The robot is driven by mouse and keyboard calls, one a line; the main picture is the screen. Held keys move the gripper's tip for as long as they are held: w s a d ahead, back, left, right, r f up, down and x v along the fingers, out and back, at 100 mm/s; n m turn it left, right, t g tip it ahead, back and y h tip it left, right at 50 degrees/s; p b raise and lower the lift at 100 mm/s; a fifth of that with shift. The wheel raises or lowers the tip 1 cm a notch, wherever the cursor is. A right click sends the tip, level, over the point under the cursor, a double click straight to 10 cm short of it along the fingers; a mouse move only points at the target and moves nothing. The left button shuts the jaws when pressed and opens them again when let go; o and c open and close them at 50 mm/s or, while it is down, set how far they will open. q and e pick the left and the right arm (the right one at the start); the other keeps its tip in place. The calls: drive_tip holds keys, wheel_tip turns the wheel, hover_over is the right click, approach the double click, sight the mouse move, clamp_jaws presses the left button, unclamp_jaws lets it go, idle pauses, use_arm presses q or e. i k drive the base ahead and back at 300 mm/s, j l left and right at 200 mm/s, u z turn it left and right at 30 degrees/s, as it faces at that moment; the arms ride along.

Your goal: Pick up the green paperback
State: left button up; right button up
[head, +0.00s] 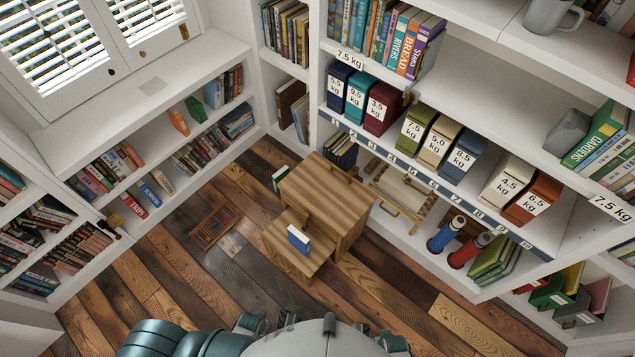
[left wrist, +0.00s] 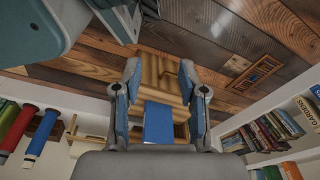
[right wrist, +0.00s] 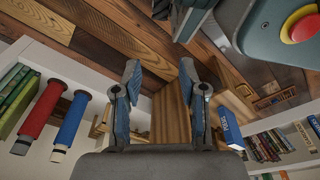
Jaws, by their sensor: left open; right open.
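Several green books show, and I cannot tell for certain which is the paperback. A thin green book (head: 279,178) stands at the far left corner of the wooden step stool (head: 320,195), partly hidden by it. Another green book (head: 195,110) sits on the low shelf under the window. My left gripper (left wrist: 159,68) is open and empty; the stool and a blue book (left wrist: 159,122) show beyond its fingers. My right gripper (right wrist: 160,67) is open and empty, with the stool's side beyond it. Neither gripper touches a book.
The blue book also shows standing on the stool's lower step in the head view (head: 298,239). Labelled book boxes (head: 415,128) line the right shelf. Blue (head: 446,234) and red (head: 470,250) cylinders stand below it. Plank floor (head: 190,285) left of the stool is mostly clear, with a floor vent (head: 214,227).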

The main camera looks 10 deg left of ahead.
sight(278, 177)
drive_tip(key=j+z, duration=0.15)
drive_tip(key=z, duration=0.35)
drive_tip(key=k+j+z, duration=0.1)
drive_tip(key=z, duration=0.35)
drive_tip(key=k+j+z, duration=0.1)
drive_tip(key=z, duration=0.4)
drive_tip(key=k+z, duration=0.1)
drive_tip(key=z, duration=0.35)
drive_tip(key=k+j+z, duration=0.1)
drive_tip(key=z, duration=0.4)
drive_tip(key=k+j+z, duration=0.15)
drive_tip(key=z, duration=0.25)
drive_tip(key=k+z, duration=0.25)
drive_tip(key=z, duration=0.15)
drive_tip(key=k+z, duration=0.2)
drive_tip(key=z, duration=0.2)
drive_tip(key=k+j, duration=0.2)
drive_tip(key=k, duration=0.2)
drive_tip(key=k+j+u, duration=0.15)
drive_tip(key=k, duration=0.25)
